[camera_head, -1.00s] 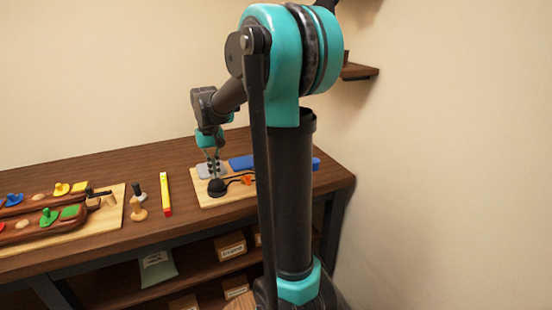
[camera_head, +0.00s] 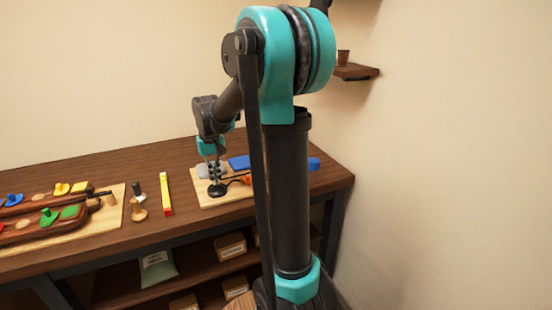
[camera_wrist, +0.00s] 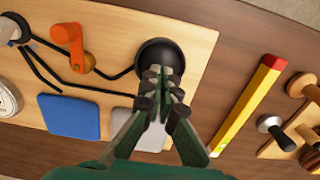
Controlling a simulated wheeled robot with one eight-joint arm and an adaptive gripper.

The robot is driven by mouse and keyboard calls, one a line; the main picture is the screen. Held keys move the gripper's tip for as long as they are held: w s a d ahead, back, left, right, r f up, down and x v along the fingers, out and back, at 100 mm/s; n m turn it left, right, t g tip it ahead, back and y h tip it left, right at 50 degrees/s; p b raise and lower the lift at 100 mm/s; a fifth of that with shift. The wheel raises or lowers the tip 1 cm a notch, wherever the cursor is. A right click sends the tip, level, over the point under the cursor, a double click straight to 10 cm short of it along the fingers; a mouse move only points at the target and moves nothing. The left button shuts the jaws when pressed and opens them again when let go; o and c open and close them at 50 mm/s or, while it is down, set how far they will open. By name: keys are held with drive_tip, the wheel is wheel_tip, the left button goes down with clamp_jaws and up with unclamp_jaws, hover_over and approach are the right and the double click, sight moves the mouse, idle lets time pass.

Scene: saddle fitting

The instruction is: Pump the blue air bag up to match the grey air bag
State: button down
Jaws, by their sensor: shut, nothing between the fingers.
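The black pump bulb (camera_wrist: 158,54) sits on the light wooden board. My shut, empty gripper (camera_wrist: 163,78) has its fingertips over the bulb; in the head view they seem to press on its top (camera_head: 217,189), which looks squashed. The blue air bag (camera_wrist: 70,116) lies flat-looking on the board, left of the gripper in the wrist view; it also shows at the back of the board in the head view (camera_head: 239,162). The grey air bag (camera_wrist: 152,140) lies beside it, partly hidden by my fingers. An orange lever (camera_wrist: 70,38) sits among black tubes.
A yellow and red bar (camera_wrist: 247,104) lies beside the board (camera_wrist: 110,22). Wooden and black pegs (camera_head: 138,202) stand further left, then a tray of coloured pieces (camera_head: 112,216). My arm hides part of the board in the head view. A blue round thing (camera_head: 314,164) shows at the right.

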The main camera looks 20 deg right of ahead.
drive_tip(key=shift+r, duration=1.75)
drive_tip(key=shift+f, duration=0.15)
drive_tip(key=shift+f, duration=1.65)
drive_tip(key=shift+r, duration=1.8)
drive_tip(key=shift+f, duration=0.1)
drive_tip(key=shift+f, duration=1.7)
drive_tip(key=shift+r, duration=1.8)
